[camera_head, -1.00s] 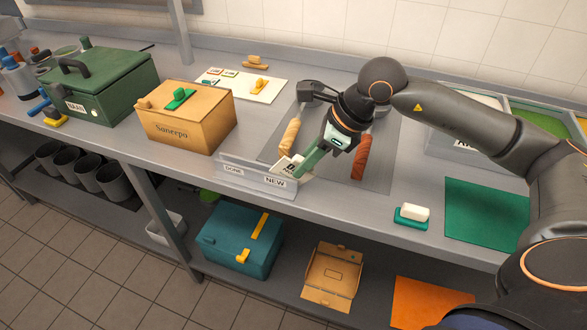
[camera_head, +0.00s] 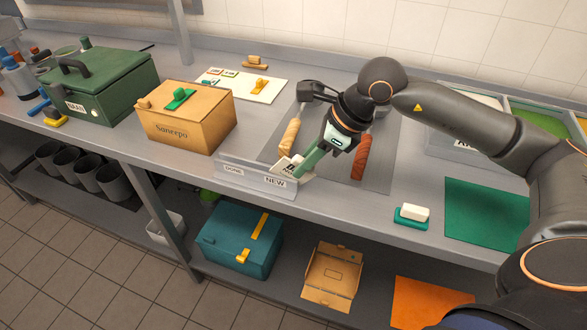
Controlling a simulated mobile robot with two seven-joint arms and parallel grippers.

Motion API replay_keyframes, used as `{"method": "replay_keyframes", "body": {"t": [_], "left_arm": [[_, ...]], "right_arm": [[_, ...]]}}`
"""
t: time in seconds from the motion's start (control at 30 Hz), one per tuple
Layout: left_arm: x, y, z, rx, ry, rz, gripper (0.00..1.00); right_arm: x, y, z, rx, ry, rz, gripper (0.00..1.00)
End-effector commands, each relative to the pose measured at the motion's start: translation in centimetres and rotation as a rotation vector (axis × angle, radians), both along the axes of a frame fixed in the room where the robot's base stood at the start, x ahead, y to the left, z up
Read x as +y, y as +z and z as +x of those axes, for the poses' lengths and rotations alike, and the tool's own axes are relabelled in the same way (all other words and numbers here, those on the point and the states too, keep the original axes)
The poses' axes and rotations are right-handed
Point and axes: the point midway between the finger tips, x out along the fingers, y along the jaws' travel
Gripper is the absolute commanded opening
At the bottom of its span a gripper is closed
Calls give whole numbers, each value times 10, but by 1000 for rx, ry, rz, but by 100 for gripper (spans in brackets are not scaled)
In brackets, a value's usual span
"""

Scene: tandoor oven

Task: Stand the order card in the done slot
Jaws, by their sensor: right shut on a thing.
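The order card (camera_head: 286,165) is a small white card with dark print, partly hidden by my gripper. My right gripper (camera_head: 297,171) reaches down from the upper right and is shut on the card. It holds the card tilted at the grey card holder (camera_head: 254,186), over the NEW end. The holder's DONE label (camera_head: 233,170) is at its left and its NEW label (camera_head: 275,182) at its right. I cannot tell whether the card's lower edge is still inside the holder. My left gripper is not in view.
A wooden box (camera_head: 187,122) stands left of the holder, with a green box (camera_head: 98,85) farther left. A white and green block (camera_head: 412,216) and a green mat (camera_head: 487,215) lie at right.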

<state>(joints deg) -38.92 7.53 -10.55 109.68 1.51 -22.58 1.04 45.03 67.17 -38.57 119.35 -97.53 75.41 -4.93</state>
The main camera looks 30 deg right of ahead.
Motion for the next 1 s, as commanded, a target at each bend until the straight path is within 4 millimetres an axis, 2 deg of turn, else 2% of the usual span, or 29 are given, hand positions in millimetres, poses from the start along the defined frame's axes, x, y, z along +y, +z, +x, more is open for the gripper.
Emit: {"method": "replay_keyframes", "body": {"t": [0.7, 0.97, 1.0], "left_arm": [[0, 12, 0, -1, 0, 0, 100], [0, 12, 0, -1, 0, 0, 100], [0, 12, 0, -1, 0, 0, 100]], "right_arm": [[3, 19, -2, 4, 9, 7, 0], [3, 20, -2, 5, 9, 6, 0], [3, 20, -2, 6, 9, 6, 18]]}}
